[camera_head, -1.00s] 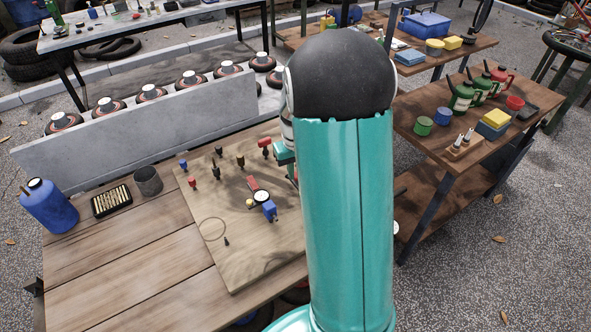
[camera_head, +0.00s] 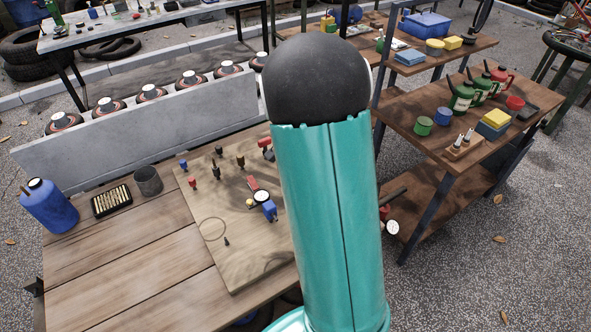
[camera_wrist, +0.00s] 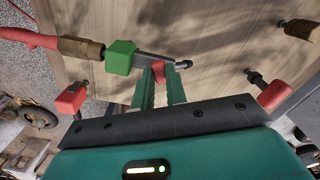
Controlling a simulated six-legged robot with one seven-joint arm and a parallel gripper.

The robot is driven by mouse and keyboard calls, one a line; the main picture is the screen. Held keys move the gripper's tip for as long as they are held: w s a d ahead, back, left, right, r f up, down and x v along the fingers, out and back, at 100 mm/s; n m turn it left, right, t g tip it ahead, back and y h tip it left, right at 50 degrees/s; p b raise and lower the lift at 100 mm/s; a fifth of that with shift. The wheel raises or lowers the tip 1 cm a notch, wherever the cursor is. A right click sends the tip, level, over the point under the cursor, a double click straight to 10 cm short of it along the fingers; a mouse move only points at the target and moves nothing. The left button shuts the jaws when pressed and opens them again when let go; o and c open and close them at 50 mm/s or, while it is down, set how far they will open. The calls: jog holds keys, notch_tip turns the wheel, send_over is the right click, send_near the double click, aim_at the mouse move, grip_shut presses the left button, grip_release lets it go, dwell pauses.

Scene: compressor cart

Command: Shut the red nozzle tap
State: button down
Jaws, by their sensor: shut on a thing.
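In the wrist view a green block (camera_wrist: 121,57) joins a brass fitting (camera_wrist: 80,50) on a red hose (camera_wrist: 28,38). A grey metal bar runs right from the block. A small red piece (camera_wrist: 158,70), which looks like the nozzle tap's handle, sits by this bar between my fingertips. My gripper (camera_wrist: 160,82) is shut on it; the fingers partly cover it, so the handle's exact angle is unclear. In the head view my teal arm hides the gripper and nozzle.
Other red-capped fittings stand left (camera_wrist: 70,97) and right (camera_wrist: 275,95) of my gripper on the wooden board (camera_head: 245,262). The board also carries a gauge (camera_head: 262,196) and a blue part (camera_head: 269,211). A side table (camera_head: 415,105) with cans stands right.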

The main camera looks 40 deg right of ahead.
jog(key=m, duration=0.5)
jog(key=shift+m, duration=0.3)
dwell(0.4)
jog(key=c, duration=1.4)
grip_release()
jog(key=shift+r, duration=0.1)
notch_tip(320, 180, up, 14)
